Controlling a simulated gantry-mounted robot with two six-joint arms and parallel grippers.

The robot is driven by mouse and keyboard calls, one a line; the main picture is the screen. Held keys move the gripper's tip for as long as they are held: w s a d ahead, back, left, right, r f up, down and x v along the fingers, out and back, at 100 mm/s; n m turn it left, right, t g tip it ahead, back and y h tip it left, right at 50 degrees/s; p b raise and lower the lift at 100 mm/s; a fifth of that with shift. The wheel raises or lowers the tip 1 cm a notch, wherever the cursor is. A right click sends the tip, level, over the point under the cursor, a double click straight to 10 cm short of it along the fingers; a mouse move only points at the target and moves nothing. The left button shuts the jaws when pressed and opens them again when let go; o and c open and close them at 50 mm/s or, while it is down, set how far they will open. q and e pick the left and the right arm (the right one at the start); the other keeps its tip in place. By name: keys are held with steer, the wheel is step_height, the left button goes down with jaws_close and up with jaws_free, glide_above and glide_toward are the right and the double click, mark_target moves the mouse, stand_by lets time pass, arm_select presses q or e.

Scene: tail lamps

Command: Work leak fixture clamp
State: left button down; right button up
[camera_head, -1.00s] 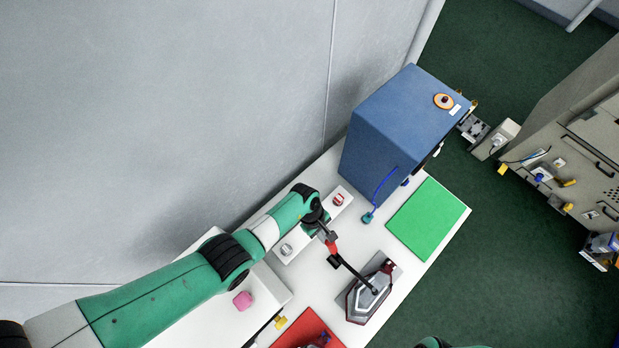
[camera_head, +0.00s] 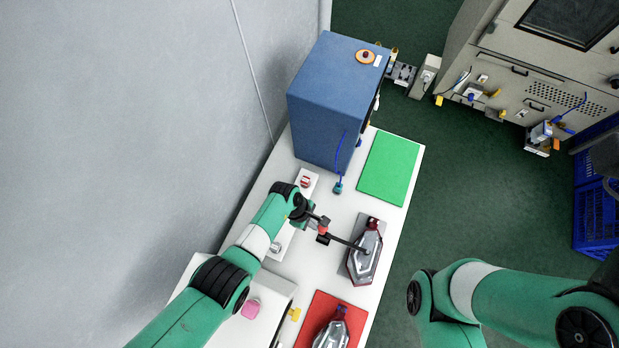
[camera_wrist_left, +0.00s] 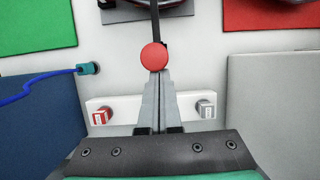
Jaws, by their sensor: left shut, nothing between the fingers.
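The leak fixture has a grey base plate (camera_head: 377,222) with a tail lamp (camera_head: 362,262) lying on it. A black clamp lever (camera_head: 343,241) reaches across to the lamp. Its red ball knob (camera_wrist_left: 153,57) shows in the left wrist view, right at the tips of my left gripper (camera_wrist_left: 156,74). The fingers are shut together with nothing between them. Whether they touch the knob or sit just behind it, I cannot tell. In the head view my left gripper (camera_head: 316,221) is at the lever's outer end. My right arm shows at lower right, but its gripper is out of frame.
A white button bar with a red button (camera_head: 305,182) and a grey button (camera_head: 275,247) lies below my left arm. A blue box (camera_head: 330,105), green mat (camera_head: 390,168) and red mat (camera_head: 313,312) with a second lamp (camera_head: 334,332) flank the fixture.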

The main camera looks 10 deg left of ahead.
arm_select(q)
steer(key=shift+d+r, duration=0.4)
steer(key=shift+d, duration=0.25)
steer(key=w+a, duration=0.1)
steer(key=a, duration=0.4)
steer(key=d+r+p, duration=0.1)
steer(key=d+r, duration=0.1)
steer(key=s+d+r+p, duration=0.1)
steer(key=d+r, duration=0.1)
steer(key=d+r+p, duration=0.1)
steer(key=d+r, duration=0.1)
steer(key=r, duration=0.1)
steer(key=shift+s+p, duration=0.2)
steer(key=shift+p, duration=0.1)
arm_select(e)
steer(key=r, duration=0.3)
steer(key=shift+d+r, duration=0.3)
steer(key=shift+r, duration=0.05)
